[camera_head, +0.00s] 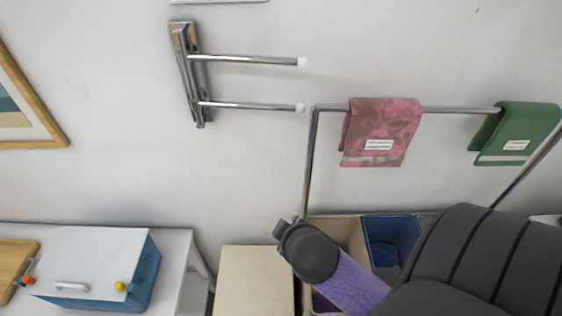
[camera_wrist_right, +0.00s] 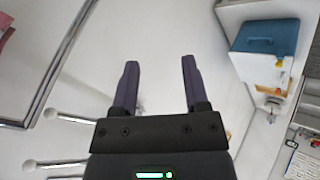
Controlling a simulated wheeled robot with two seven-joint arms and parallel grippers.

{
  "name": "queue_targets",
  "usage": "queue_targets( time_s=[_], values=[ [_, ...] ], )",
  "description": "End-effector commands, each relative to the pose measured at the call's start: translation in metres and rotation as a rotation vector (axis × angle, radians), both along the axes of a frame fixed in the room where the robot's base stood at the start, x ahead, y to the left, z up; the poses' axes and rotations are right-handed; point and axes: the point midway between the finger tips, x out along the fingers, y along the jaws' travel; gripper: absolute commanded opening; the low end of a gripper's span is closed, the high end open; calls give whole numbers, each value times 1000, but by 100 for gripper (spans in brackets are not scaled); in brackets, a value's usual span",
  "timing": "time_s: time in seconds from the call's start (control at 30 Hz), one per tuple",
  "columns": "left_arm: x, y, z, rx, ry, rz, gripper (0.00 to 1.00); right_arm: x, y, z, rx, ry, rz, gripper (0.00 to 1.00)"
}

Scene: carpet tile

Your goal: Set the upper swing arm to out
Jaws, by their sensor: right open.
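The chrome wall bracket (camera_head: 190,75) in the head view carries two rods with white ball tips. The upper swing arm (camera_head: 250,60) and the lower swing arm (camera_head: 250,105) both point to the right, nearly parallel. How far they stand out from the wall is unclear. In the right wrist view the white tips of the lower arm (camera_wrist_right: 50,113) and upper arm (camera_wrist_right: 28,164) lie left of the gripper body. My right gripper (camera_wrist_right: 160,63) is open and empty, apart from both rods. In the head view its fingers are mostly hidden behind my wrist. My left gripper is not in view.
A metal rail (camera_head: 455,109) right of the bracket holds a pink towel (camera_head: 382,130) and a green towel (camera_head: 515,132). Below are bins (camera_head: 393,236) and a white table (camera_head: 172,262) with a blue box (camera_head: 143,275). Wall below the bracket is clear.

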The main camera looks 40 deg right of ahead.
Motion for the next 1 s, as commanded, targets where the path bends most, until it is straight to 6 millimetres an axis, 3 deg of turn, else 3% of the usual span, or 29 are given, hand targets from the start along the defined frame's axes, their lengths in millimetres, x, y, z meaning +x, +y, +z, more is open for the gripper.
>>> queue_targets(
  time_s=[0.03, 0.1, 0.2, 0.33, 0.47, 0.8, 1.0],
  values=[
    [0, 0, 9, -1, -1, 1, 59, 22, -25, 41, -156, -110, 42, 58],
    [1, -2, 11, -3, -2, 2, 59, 52, -56, 92, -414, -261, 113, 58],
    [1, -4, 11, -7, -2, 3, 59, 83, -84, 162, -779, -426, 212, 58],
    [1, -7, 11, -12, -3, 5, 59, 100, -94, 218, -1096, -523, 295, 58],
    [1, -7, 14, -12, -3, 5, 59, 113, -99, 231, -1162, -537, 311, 58],
    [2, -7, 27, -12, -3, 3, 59, 175, -129, 243, -1152, -534, 306, 58],
    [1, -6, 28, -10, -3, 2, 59, 190, -135, 244, -1150, -534, 309, 58]
  ],
)
